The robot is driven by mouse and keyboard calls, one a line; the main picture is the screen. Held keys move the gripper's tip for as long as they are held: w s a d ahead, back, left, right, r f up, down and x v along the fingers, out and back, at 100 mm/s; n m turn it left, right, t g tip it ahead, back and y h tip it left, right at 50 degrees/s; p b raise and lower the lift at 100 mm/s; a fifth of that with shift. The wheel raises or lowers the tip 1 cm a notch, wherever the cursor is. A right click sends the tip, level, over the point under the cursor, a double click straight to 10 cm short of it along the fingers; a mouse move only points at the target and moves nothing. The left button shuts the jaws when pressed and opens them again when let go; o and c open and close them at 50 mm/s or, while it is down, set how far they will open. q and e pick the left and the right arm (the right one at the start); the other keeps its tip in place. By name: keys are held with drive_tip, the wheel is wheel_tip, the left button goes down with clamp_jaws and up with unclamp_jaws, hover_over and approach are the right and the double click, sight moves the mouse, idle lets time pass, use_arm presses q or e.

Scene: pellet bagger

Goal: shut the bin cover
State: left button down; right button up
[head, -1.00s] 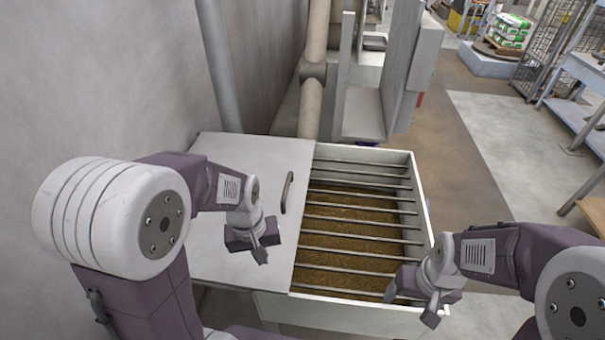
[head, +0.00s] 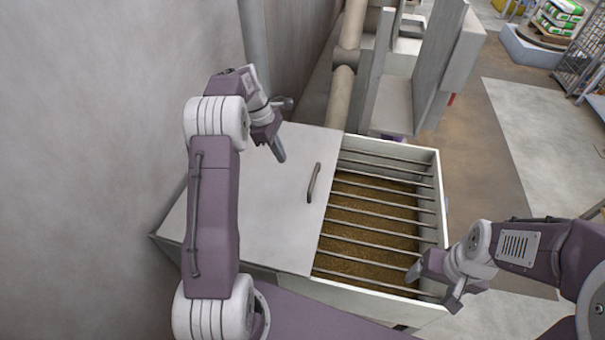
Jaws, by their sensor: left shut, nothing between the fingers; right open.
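The bin (head: 438,180) is a pale box with parallel bars across its opening and brown pellets below them. Its flat grey cover (head: 275,215) lies over the left part, and the right part stands uncovered. A dark bar handle (head: 314,183) sits near the cover's right edge. My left gripper (head: 279,153) is shut and empty, above the far part of the cover, to the left of the handle and apart from it. My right gripper (head: 432,285) is open and empty at the near right corner of the bin. My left arm hides part of the cover's left side.
A grey wall (head: 110,120) runs along the left. A vertical pipe (head: 253,45) and a thicker beige pipe (head: 345,85) stand behind the bin. A grey machine frame (head: 440,70) rises at the bin's far side. Open floor (head: 525,160) lies to the right.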

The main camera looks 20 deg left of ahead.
use_arm(q)
drive_tip(key=x, duration=0.9)
drive_tip(key=shift+s+d+f+p, duration=0.1)
drive_tip(key=shift+d+f+p, duration=0.15)
drive_tip(key=shift+p, duration=0.1)
drive_tip(key=p, duration=0.1)
hover_over(303, 194)
drive_tip(key=shift+f, duration=0.6)
drive_tip(key=shift+a, duration=0.1)
